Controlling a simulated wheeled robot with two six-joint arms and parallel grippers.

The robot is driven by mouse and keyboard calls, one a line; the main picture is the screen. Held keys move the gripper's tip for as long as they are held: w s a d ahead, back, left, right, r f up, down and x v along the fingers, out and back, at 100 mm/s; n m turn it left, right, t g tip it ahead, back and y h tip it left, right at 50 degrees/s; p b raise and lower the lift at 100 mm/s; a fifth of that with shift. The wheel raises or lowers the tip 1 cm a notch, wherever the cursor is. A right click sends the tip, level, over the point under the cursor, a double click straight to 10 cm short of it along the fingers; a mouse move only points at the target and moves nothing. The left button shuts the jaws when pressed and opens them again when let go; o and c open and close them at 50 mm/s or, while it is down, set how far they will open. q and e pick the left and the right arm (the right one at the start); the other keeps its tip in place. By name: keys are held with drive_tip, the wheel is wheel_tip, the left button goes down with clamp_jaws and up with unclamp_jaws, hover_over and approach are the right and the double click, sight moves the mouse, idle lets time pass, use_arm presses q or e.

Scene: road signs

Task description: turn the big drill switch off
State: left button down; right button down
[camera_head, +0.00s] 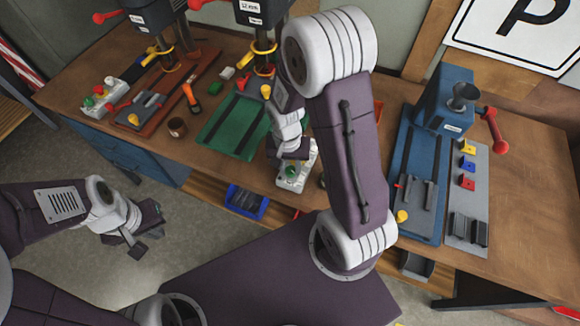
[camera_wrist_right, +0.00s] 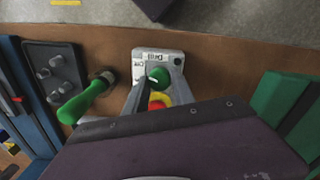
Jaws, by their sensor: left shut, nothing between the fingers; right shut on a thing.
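A white drill switch box (camera_head: 283,184) stands at the bench's front edge, partly covered by my right arm in the head view. In the right wrist view the box (camera_wrist_right: 140,62) bears a "Drill" label, a green rotary knob (camera_wrist_right: 159,76) with a white mark, and a red button on a yellow base (camera_wrist_right: 158,100). My right gripper (camera_wrist_right: 160,82) is shut on the green knob, one finger on each side; the fingers hide part of the box. Behind it is the big drill press (camera_head: 262,12).
Another switch box (camera_head: 95,100) stands at the bench's far left. A green plate (camera_head: 215,143) lies left of my right arm, and a blue machine (camera_head: 445,100) stands right of it. A green-handled tool (camera_wrist_right: 85,102) is beside the box. A blue bin (camera_head: 245,207) is at the bench front.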

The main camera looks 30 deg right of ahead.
sight(289, 169)
drive_tip(key=shift+m, duration=0.7)
drive_tip(key=shift+w, duration=0.1)
drive_tip(key=c, duration=1.3)
unclamp_jaws()
drive_tip(key=shift+c, duration=0.2)
drive_tip(key=shift+r, duration=0.1)
wheel_tip(289, 169, up, 9)
drive_tip(key=shift+w+a, duration=0.1)
drive_tip(key=shift+a, duration=0.05)
drive_tip(key=s+f+n, duration=0.1)
drive_tip(key=n, duration=0.1)
drive_tip(key=s+a+n+t, duration=0.1)
drive_tip(key=s+n, duration=0.1)
drive_tip(key=n, duration=0.1)
drive_tip(key=s+a+f+n, duration=0.1)
drive_tip(key=s+n, duration=0.1)
drive_tip(key=shift+f+n+t+y, duration=0.3)
drive_tip(key=shift+y, duration=0.1)
